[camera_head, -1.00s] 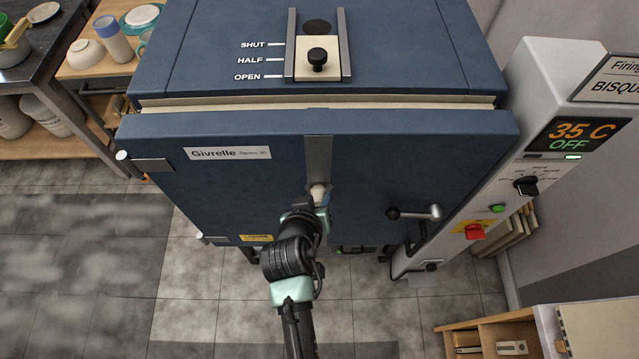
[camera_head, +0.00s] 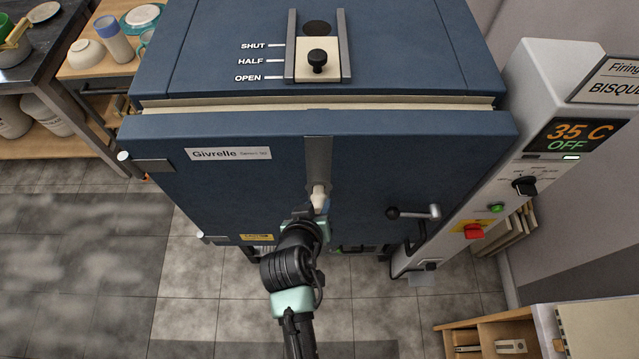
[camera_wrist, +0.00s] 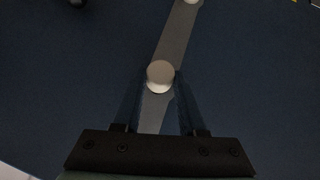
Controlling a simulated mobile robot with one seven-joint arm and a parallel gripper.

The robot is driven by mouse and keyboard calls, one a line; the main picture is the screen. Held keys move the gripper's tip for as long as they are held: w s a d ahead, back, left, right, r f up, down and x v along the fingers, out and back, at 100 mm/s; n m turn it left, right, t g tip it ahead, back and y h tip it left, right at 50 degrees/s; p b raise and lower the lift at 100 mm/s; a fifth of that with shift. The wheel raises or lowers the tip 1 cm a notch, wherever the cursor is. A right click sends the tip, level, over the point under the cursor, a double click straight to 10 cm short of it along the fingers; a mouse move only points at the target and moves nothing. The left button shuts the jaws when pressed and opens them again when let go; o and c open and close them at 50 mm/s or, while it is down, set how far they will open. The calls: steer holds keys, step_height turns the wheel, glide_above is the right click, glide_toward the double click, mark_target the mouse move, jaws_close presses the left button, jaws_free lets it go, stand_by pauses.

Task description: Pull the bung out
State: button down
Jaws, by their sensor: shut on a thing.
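The bung (camera_head: 319,193) is a small pale plug at the grey metal strip on the kiln's blue door (camera_head: 250,180). My gripper (camera_head: 320,208) is shut on it, in front of the strip. In the wrist view the bung's round pale end (camera_wrist: 160,75) shows between my two fingers (camera_wrist: 160,92), with the strip behind it. A second pale round plug (camera_wrist: 190,1) is on the strip, cut by the picture's top edge. My arm hides it in the head view. I cannot tell how far the held bung is out of its hole.
A door handle (camera_head: 425,213) sticks out to the right of my gripper. The control panel (camera_head: 500,170) stands further right. A vent slider (camera_head: 318,62) is on the kiln's top. A pottery shelf (camera_head: 95,65) is at the far left. Floor is clear at left.

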stand_by(0.4)
steer(key=shift+s+p, duration=0.5)
steer(key=shift+s, duration=1)
steer(key=shift+s+p, duration=0.4)
steer(key=shift+s, duration=1.1)
